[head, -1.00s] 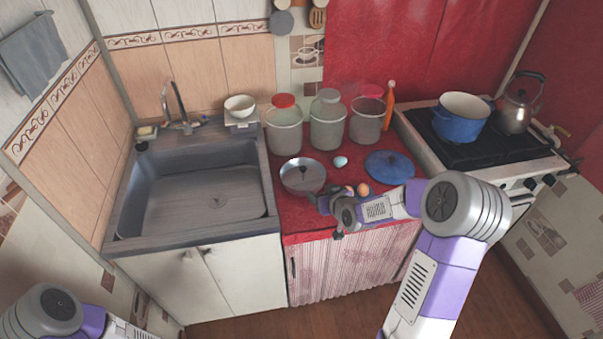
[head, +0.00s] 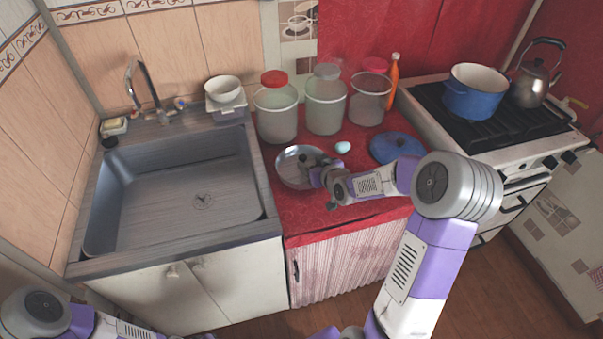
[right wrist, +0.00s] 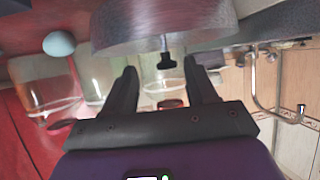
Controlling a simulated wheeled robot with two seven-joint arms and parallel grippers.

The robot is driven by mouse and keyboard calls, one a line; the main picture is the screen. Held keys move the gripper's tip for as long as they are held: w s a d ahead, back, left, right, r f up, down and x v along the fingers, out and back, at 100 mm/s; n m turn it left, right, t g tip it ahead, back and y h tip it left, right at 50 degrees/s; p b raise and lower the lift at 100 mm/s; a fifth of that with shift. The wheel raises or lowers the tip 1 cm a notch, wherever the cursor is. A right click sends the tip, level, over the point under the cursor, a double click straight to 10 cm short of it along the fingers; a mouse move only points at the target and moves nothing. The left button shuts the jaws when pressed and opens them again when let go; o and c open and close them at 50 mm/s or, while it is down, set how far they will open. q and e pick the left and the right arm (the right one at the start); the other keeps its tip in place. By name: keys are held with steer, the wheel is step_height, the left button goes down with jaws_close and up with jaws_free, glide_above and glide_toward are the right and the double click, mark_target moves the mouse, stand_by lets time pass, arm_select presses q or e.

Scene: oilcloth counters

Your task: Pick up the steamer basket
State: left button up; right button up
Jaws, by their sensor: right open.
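The steamer basket (head: 288,166) is a round, shallow, grey metal vessel on the red oilcloth, right of the sink. In the right wrist view the metal basket (right wrist: 135,32) fills the top, with a small black knob on its side. My right gripper (head: 316,173) is at the basket's right side and partly hides it. In the right wrist view my right gripper (right wrist: 163,78) is open, its two fingers apart, pointing toward the basket with the knob between them in the picture. Whether they touch it, I cannot tell. My left gripper is out of view; only its arm shows.
Three jars (head: 325,105) stand behind the basket. A pale blue egg (head: 343,147) and a blue lid (head: 396,147) lie to the right. The sink (head: 180,185) is at left. The stove (head: 440,110) at right bears a blue pot (head: 473,97) and a kettle (head: 530,84).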

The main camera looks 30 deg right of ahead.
steer(key=x, duration=0.2)
steer(key=b+x, duration=0.1)
steer(key=x, duration=0.1)
steer(key=b+x, duration=0.1)
steer(key=x, duration=0.1)
steer(key=shift+a+f, duration=0.4)
steer(key=shift+f, duration=0.1)
steer(key=shift+w+f, duration=0.2)
steer(key=shift+w, duration=0.35)
steer(key=shift+r, duration=0.1)
jaws_close()
